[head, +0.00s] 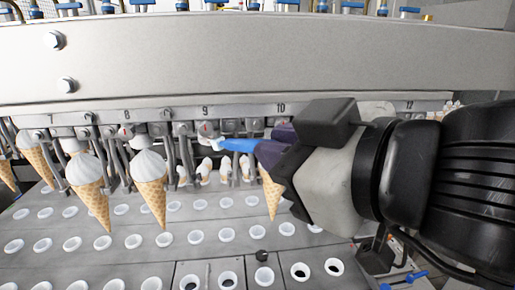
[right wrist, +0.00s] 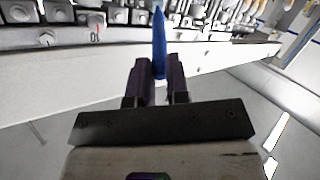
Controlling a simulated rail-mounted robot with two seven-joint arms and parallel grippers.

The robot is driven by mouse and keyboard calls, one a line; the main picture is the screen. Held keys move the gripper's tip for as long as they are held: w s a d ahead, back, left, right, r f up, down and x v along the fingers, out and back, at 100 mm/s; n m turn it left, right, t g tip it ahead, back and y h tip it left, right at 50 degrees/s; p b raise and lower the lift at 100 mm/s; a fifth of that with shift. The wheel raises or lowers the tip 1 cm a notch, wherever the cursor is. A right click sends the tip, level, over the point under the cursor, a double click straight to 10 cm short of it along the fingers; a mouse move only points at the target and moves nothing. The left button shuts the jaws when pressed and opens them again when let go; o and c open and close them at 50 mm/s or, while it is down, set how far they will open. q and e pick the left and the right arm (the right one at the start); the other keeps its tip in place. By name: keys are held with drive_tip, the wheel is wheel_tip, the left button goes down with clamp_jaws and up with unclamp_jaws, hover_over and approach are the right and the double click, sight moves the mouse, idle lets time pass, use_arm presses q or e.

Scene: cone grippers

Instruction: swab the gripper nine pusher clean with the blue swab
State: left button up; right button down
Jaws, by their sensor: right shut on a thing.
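My right gripper (head: 276,147) is shut on the blue swab (head: 238,145), which points left in the head view. The swab's pale tip is close to the gripper nine pusher (head: 207,130), under the rail label 9; I cannot tell whether it touches. In the right wrist view, the blue swab (right wrist: 159,42) stands up between the dark fingers of my right gripper (right wrist: 160,80). The gripper nine position holds no large cone, unlike its neighbours to the left. My left gripper is not in view.
A long grey machine beam (head: 240,55) runs across above the numbered rail. Filled cones (head: 150,185) hang at the left, and another cone (head: 270,193) hangs just below my right gripper. A plate with rows of white-rimmed holes (head: 195,237) lies below. A small black piece (head: 262,256) sits on it.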

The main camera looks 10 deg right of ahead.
drive_tip(key=shift+w+a+b, duration=0.1)
drive_tip(key=shift+a+b, duration=0.2)
drive_tip(key=shift+a, duration=0.25)
idle(0.6)
idle(0.8)
drive_tip(key=shift+d, duration=0.55)
